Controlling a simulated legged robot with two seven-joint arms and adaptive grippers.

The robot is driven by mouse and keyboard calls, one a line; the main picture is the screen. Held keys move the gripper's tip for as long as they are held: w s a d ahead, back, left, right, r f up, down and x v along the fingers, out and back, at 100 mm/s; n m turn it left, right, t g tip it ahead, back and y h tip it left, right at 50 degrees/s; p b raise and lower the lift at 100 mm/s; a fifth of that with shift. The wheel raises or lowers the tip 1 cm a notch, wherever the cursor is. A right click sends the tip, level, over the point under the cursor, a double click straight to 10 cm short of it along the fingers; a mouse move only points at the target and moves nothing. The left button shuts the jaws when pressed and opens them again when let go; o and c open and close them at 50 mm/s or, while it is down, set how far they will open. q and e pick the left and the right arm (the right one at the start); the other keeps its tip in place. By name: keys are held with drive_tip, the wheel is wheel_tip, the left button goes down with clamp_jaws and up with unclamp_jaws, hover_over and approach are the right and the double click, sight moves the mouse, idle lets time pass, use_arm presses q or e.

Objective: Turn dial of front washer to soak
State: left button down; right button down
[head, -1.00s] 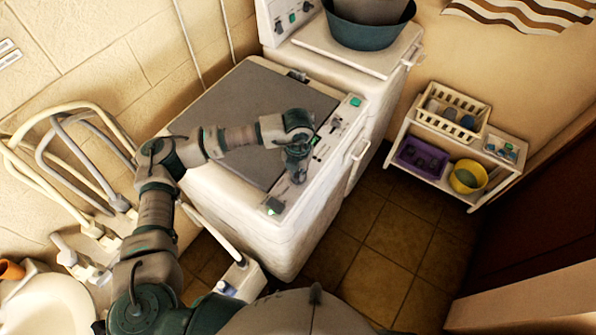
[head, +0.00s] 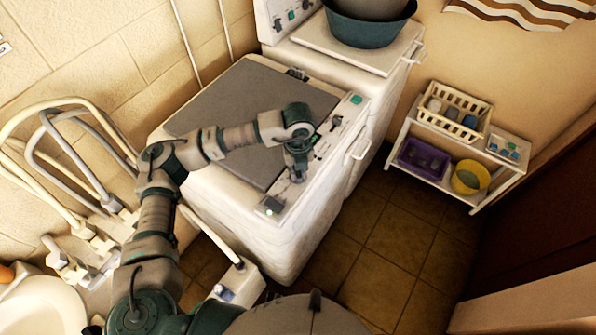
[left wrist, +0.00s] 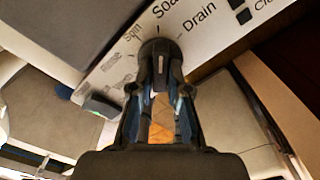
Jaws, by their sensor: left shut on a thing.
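The front washer (head: 225,203) is white with a grey lid (head: 245,112) and a control panel along its right edge. My left gripper (head: 297,177) points down onto the lower part of this panel. In the left wrist view my left gripper (left wrist: 160,85) is shut on a dark round dial (left wrist: 158,46), its fingers on either side. Panel labels Spin, Soak and Drain show around the dial, with part of another label farther right. The fingers cover much of the dial, and I cannot tell its exact setting. My right gripper is not in view.
A second washer (head: 345,50) with a teal tub (head: 368,30) stands behind. A white shelf (head: 412,125) with baskets stands at right. Pale pipes (head: 60,115) and a basin (head: 45,308) are at left. The tiled floor (head: 375,235) right of the front washer is clear.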

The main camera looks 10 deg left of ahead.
sight(299, 172)
use_arm(q)
drive_tip(key=shift+n, duration=0.6)
drive_tip(key=c, duration=1.1)
unclamp_jaws()
drive_tip(key=shift+c, duration=0.2)
drive_tip(key=shift+r, duration=0.1)
wheel_tip(299, 172, up, 12)
drive_tip(key=shift+w, duration=0.1)
